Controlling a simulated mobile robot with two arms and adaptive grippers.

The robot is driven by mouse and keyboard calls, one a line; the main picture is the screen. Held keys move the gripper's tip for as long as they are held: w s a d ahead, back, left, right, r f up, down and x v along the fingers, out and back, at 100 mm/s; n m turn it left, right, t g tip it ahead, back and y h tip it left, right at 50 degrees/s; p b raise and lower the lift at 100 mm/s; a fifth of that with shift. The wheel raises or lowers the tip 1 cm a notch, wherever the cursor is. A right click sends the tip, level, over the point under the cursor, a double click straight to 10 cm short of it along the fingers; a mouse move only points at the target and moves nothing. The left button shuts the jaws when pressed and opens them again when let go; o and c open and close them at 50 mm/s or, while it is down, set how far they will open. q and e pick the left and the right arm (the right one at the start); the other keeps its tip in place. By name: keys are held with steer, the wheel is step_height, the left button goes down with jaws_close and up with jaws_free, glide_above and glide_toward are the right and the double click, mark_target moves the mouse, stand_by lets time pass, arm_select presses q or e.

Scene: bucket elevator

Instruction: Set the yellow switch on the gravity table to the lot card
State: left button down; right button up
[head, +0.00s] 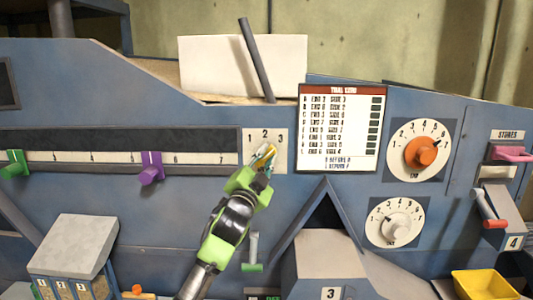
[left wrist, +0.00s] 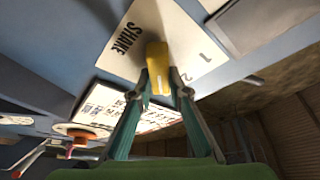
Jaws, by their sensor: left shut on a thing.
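The yellow switch (left wrist: 156,55) sits on a white plate (left wrist: 190,38) marked SHAKE with numbers 1 and 2 showing in the left wrist view. In the head view the plate (head: 279,139) reads 1, 2, 3 along its top. A white card (head: 339,130) with a red header and several rows of small print hangs right of the plate. My right gripper is not in view.
A purple slider (head: 151,169) and a green slider (head: 14,164) sit on a numbered scale at left. An orange knob (head: 420,152) and a white knob (head: 396,226) are at right. A green-tipped lever (head: 252,267) hangs below my left gripper. A yellow tray (head: 485,284) stands lower right.

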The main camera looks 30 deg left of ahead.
arm_select(q)
steer(key=shift+f, duration=0.1)
steer(key=c, duration=1.9)
jaws_free()
steer(key=shift+a, duration=0.1)
steer(key=shift+w, duration=0.1)
steer(key=shift+s+f, duration=0.1)
steer(key=shift+s, duration=0.2)
steer(key=v, duration=1.1)
steer(key=shift+s+f, duration=0.1)
steer(key=shift+s, duration=0.1)
